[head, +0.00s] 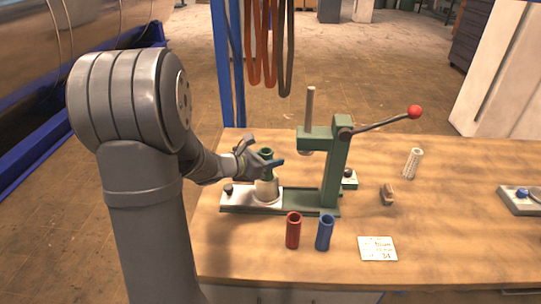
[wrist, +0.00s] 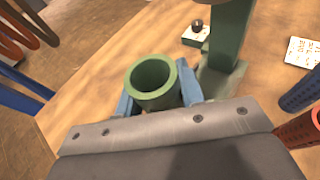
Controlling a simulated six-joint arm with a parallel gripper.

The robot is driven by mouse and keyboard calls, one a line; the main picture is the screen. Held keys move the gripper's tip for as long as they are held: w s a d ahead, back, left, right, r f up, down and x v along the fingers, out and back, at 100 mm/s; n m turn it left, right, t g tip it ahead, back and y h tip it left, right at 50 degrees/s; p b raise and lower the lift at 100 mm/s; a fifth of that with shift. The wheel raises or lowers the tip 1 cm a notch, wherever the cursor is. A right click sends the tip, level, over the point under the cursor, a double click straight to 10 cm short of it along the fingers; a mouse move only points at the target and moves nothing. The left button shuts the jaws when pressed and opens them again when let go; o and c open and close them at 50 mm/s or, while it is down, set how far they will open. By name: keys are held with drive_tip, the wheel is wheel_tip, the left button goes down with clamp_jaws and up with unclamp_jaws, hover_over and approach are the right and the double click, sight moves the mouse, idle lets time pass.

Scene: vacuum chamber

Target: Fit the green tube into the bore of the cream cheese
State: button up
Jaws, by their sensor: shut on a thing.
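The green tube (head: 266,154) is upright in my gripper (head: 263,163), over the left end of the press base. In the wrist view its open top (wrist: 152,80) shows between the two blue fingers of my gripper (wrist: 158,98), which is shut on it. The cream cheese (head: 267,192), a short pale round piece, stands on the press base directly below the tube. Its bore is hidden by the tube and fingers. I cannot tell whether the tube's lower end is above the bore or inside it.
A green arbor press (head: 333,170) with a red-knobbed lever (head: 414,112) stands just right of the tube. A red tube (head: 293,231) and a blue tube (head: 324,233) stand in front. A white perforated cylinder (head: 412,163), a small brown piece (head: 387,194) and a card (head: 377,248) are farther right.

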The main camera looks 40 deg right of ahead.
drive_tip(key=shift+f, duration=0.35)
drive_tip(key=o, duration=1.1)
drive_tip(key=shift+c, duration=0.2)
drive_tip(key=v, duration=1.7)
drive_tip(key=shift+a, duration=0.2)
drive_tip(key=shift+r, duration=0.15)
drive_tip(key=x, duration=1.7)
drive_tip(key=shift+d, duration=0.2)
